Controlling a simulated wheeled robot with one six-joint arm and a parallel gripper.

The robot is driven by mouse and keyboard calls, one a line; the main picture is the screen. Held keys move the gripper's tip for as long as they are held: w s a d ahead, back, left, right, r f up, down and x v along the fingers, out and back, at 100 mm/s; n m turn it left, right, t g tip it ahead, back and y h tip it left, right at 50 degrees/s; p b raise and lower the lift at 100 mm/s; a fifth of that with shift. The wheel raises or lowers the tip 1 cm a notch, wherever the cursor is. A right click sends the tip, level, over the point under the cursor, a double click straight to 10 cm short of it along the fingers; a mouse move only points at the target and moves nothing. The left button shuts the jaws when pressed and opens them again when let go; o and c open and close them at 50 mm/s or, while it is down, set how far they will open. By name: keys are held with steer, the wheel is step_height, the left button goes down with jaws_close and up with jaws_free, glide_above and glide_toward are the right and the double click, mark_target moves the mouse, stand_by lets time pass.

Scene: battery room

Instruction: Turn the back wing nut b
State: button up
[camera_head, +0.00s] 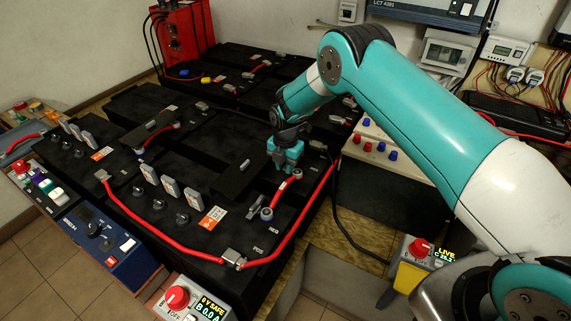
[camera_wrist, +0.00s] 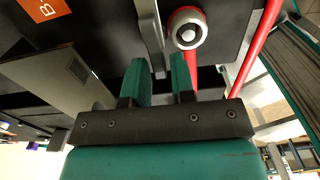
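My gripper (camera_head: 287,160), teal with two short fingers, points down over the black battery top near its right edge. In the wrist view my gripper (camera_wrist: 158,75) is open, with a clear gap between the fingers. A narrow grey metal piece (camera_wrist: 150,30) reaches down toward that gap; it may be a wing nut or a clamp, and I cannot tell if the fingers touch it. To its right is a round silver-topped terminal (camera_wrist: 187,33) with a red cable. In the head view my gripper hides part of this spot, and I cannot clearly identify back wing nut b.
A red cable (camera_head: 300,225) runs along the battery's right edge to a grey clamp (camera_head: 233,259). Several grey upright tabs (camera_head: 172,187) stand left. A white-topped battery (camera_head: 388,160) lies right.

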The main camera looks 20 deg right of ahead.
jaws_close()
steer(key=shift+f+m+b, duration=0.1)
steer(key=shift+m+b, duration=0.2)
steer(key=shift+b, duration=0.1)
steer(key=m+b, duration=0.2)
steer(key=shift+w+a+f+m, duration=0.1)
steer(key=shift+w+a+m, duration=0.1)
steer(key=shift+w+m, duration=0.15)
steer(key=m, duration=0.1)
steer(key=m+b, duration=0.1)
steer(key=m, duration=0.1)
steer(key=m+b, duration=0.1)
steer(key=shift+w+a+m, duration=0.1)
steer(key=shift+w+m, duration=0.2)
steer(key=shift+m, duration=0.05)
steer(key=m+b, duration=0.1)
steer(key=m, duration=0.1)
steer(key=w+m+b, duration=0.1)
steer(key=m, duration=0.2)
steer(key=shift+w+d+r+m+b, duration=0.2)
steer(key=shift+m+b, duration=0.1)
steer(key=shift+m, duration=0.9)
steer(key=shift+w+d+r+m+b, duration=0.15)
steer(key=shift+m+b, duration=0.15)
steer(key=shift+m, duration=0.9)
steer(key=shift+f, duration=0.1)
